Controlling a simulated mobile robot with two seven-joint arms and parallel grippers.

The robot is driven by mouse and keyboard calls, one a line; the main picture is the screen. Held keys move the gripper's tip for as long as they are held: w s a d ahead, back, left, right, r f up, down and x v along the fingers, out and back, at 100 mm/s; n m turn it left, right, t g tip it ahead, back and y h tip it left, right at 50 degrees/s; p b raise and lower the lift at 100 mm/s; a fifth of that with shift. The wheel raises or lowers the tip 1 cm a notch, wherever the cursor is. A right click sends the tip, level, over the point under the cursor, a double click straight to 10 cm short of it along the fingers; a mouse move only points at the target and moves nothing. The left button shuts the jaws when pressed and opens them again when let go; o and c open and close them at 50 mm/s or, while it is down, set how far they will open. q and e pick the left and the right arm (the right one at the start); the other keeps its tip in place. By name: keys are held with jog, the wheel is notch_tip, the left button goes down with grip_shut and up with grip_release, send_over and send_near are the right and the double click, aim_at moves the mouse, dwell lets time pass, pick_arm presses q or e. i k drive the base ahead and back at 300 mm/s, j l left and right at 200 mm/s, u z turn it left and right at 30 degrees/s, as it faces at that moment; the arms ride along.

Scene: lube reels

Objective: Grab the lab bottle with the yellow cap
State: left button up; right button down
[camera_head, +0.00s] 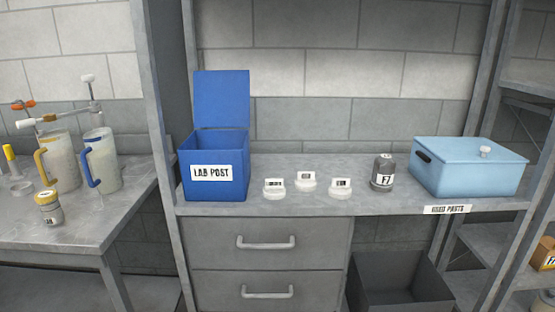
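A small lab bottle with a yellow cap (49,208) stands upright on the left table, near its front. Its cap shows a yellowish band with a pale top, and a dark label sits low on its body. Neither of my grippers is in the head view, and nothing touches the bottle.
Two jugs, one with a yellow handle (58,162) and one with a blue handle (104,160), stand behind the bottle. A metal post (157,110) separates that table (95,225) from the shelf with the blue LAB POST box (215,185), several small containers and a light blue bin (465,175).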

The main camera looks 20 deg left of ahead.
aim_at(53, 214)
jog(key=u, duration=2.1)
